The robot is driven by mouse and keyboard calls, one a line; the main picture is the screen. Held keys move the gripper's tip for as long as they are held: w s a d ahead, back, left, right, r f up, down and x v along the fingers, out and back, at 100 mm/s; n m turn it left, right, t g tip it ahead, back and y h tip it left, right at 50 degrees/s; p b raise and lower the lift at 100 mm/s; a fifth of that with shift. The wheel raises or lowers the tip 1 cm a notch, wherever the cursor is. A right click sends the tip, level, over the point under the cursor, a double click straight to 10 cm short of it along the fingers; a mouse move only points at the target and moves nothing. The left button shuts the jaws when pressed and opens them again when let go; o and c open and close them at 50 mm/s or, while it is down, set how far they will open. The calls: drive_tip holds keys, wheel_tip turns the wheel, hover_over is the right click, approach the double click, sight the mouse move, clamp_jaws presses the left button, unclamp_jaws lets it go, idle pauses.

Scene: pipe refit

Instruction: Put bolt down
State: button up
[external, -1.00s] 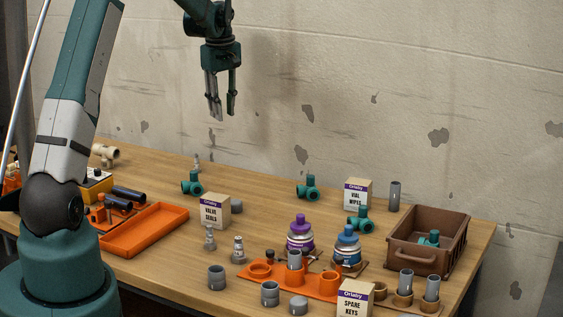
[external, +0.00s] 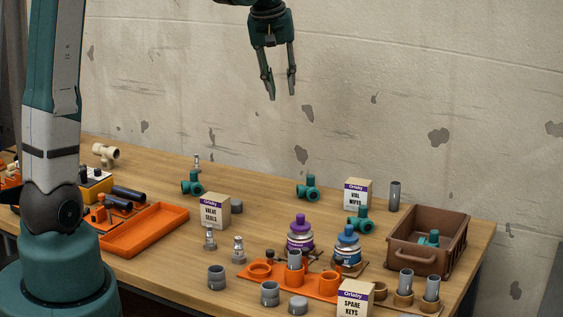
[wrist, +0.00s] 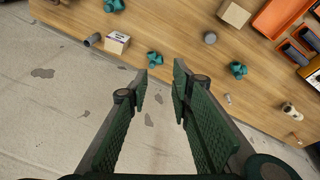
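My gripper (external: 281,96) is open, with nothing between its fingers, high above the far side of the table. In the wrist view its two fingers (wrist: 160,80) stand apart with only wall and table edge behind them. Small silver bolt-like fittings stand upright on the table: one at the back (external: 196,164), one front left (external: 209,239) and one beside it (external: 238,250). The back one seems to show small in the wrist view (wrist: 228,99). I cannot tell which of them is the task's bolt. None touches my gripper.
Left is an orange tray (external: 145,247); right is a brown crate (external: 461,235). Boxes, teal pipe fittings (external: 308,188), purple (external: 300,238) and blue (external: 346,248) bottles and an orange holder (external: 320,293) occupy the middle and front. The wall (external: 400,70) stands close behind.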

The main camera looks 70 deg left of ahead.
drive_tip(key=s+d+r+m+t, duration=0.1)
drive_tip(key=s+d+r+m, duration=0.1)
drive_tip(key=d, duration=0.7)
drive_tip(key=s+d+r+m+t, duration=0.1)
drive_tip(key=s+d+m, duration=0.1)
drive_tip(key=d, duration=0.7)
drive_tip(key=s+d+r+m, duration=0.2)
drive_tip(key=d+m, duration=0.1)
drive_tip(key=d, duration=0.6)
drive_tip(key=s+d+f+m+t+h, duration=0.1)
drive_tip(key=s+d+f+m, duration=0.1)
drive_tip(key=s+d, duration=0.4)
drive_tip(key=s+d+f+m+t, duration=0.2)
drive_tip(key=s+d+m, duration=0.3)
drive_tip(key=d, duration=0.8)
drive_tip(key=shift+s+f+h, duration=0.4)
drive_tip(key=shift+s+f, duration=0.3)
drive_tip(key=shift+s, duration=0.5)
drive_tip(key=shift+o, duration=0.8)
